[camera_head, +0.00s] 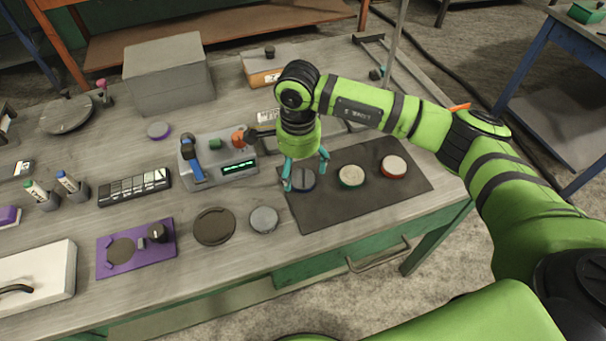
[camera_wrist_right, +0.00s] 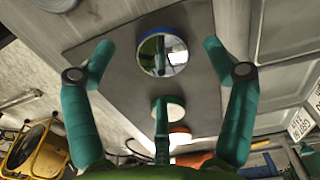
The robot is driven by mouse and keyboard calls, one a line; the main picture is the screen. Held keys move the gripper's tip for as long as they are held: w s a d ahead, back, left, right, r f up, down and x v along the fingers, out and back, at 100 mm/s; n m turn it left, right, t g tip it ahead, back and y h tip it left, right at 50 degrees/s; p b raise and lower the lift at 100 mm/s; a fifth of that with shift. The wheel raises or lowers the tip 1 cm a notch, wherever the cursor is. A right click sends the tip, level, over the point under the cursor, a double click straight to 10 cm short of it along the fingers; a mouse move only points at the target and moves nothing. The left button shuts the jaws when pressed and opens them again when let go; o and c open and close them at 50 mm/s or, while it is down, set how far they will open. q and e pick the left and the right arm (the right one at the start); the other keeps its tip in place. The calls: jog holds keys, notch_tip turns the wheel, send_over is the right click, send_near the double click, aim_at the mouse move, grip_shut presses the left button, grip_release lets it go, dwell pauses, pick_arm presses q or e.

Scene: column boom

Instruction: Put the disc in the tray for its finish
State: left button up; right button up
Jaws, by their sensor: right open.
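Three shallow round trays sit in a row on a dark mat (camera_head: 330,205): a blue-rimmed one (camera_head: 304,182), a green-rimmed one (camera_head: 351,177) and a red-rimmed one (camera_head: 393,167). The latter two look pale inside. In the right wrist view, a mirror-bright round face (camera_wrist_right: 165,56) fills the blue rim; I cannot tell whether it is a separate disc or the tray's own floor. My right gripper (camera_head: 306,170) is open above the blue-rimmed tray, its teal fingers (camera_wrist_right: 160,48) apart with nothing between them. A grey round piece (camera_head: 264,220) lies left of the mat. My left gripper is out of view.
Behind the mat's left side stands a grey device (camera_head: 222,160) with a green display. A dark round plate (camera_head: 215,227), a purple plate (camera_head: 136,250) and a swatch strip (camera_head: 134,187) lie left. A grey box (camera_head: 168,80) stands behind. The mat's front is clear.

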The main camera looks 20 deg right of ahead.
aim_at(301, 179)
jog(key=shift+d+f+p, duration=0.2)
jog(key=shift+f+p, duration=0.1)
jog(key=shift+f, duration=1.3)
jog(key=c, duration=1.5)
jog(key=shift+c, duration=1.1)
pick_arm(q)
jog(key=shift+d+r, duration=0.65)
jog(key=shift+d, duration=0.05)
